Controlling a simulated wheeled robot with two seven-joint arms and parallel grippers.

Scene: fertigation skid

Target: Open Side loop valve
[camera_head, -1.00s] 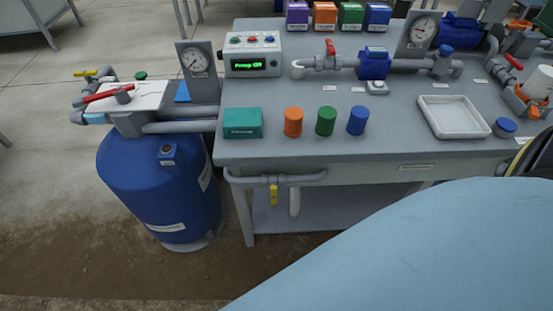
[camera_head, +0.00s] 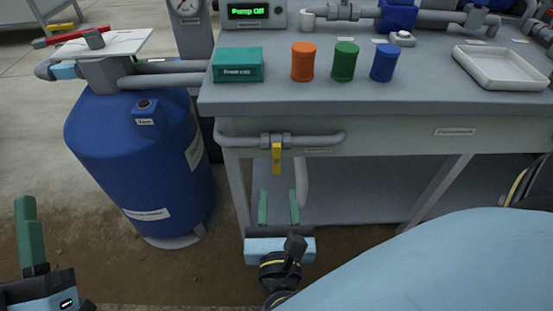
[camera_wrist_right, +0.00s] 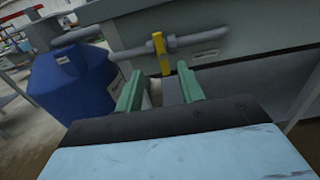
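A valve with a yellow lever (camera_head: 276,157) sits on a grey pipe loop (camera_head: 315,140) along the bench's front. The lever hangs straight down, across the horizontal pipe. The small label beside it is too small to read. My right gripper (camera_head: 279,207) is open and empty below the lever, fingers pointing up toward it. In the right wrist view the yellow lever (camera_wrist_right: 160,52) is beyond the fingertips of the right gripper (camera_wrist_right: 160,85), between them and not touched. My left gripper (camera_head: 28,235) is partly in view at the lower left; only one green finger shows clearly.
A blue tank (camera_head: 145,170) stands left of the valve, with a red-handled valve (camera_head: 80,36) above it. The bench (camera_head: 400,103) carries a teal box (camera_head: 237,65), coloured caps and a white tray (camera_head: 500,68). A control box (camera_head: 252,14) reads "Pump Off". Bench legs frame the space below.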

